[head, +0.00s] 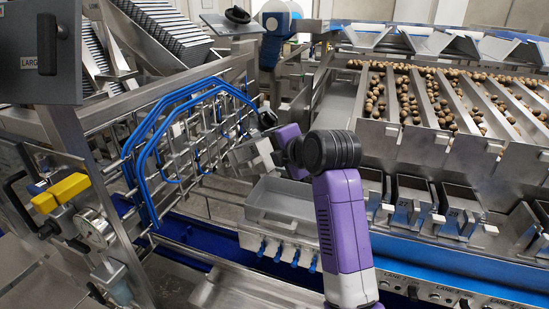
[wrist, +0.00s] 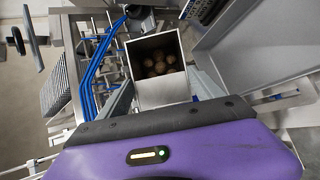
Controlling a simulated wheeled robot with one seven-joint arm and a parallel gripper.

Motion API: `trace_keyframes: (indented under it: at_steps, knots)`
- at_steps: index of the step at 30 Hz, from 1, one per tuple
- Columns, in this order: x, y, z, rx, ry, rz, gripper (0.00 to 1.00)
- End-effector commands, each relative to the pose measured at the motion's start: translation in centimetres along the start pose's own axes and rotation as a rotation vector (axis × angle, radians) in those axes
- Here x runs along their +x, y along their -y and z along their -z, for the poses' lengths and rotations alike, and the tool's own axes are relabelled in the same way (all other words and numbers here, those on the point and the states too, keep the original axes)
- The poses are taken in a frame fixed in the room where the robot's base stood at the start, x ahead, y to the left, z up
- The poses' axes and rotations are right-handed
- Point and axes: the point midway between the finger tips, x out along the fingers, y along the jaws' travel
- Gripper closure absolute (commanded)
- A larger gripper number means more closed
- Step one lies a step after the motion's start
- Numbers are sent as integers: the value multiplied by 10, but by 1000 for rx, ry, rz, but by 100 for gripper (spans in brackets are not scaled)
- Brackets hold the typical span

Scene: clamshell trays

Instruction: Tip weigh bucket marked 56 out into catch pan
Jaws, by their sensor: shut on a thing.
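My gripper (wrist: 163,98) is shut on a grey metal weigh bucket (wrist: 162,90), with one finger on each side of it. Several round brown pieces lie inside the bucket, seen through its open mouth. In the head view the bucket (head: 250,157) is in the air, left of my purple wrist, and partly hidden by it. Its number cannot be read. The catch pan (head: 283,193) looks like the grey open tray below and a little right of the bucket; its visible floor looks empty. A large grey tray wall, likely the pan, shows in the wrist view (wrist: 262,55).
A blue-edged wire rack (head: 150,160) stands close on the left. A row of other weigh buckets (head: 408,203) hangs on the right, below sloped lanes (head: 450,115) of brown pieces. Blue pegs (head: 278,252) stick out under the pan's front.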

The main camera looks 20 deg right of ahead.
Motion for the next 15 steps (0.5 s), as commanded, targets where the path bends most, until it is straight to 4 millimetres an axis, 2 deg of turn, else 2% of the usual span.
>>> trace_keyframes:
  at_steps: [15]
  knots:
    - [2, 15, 0, 51, 2, -131, 97]
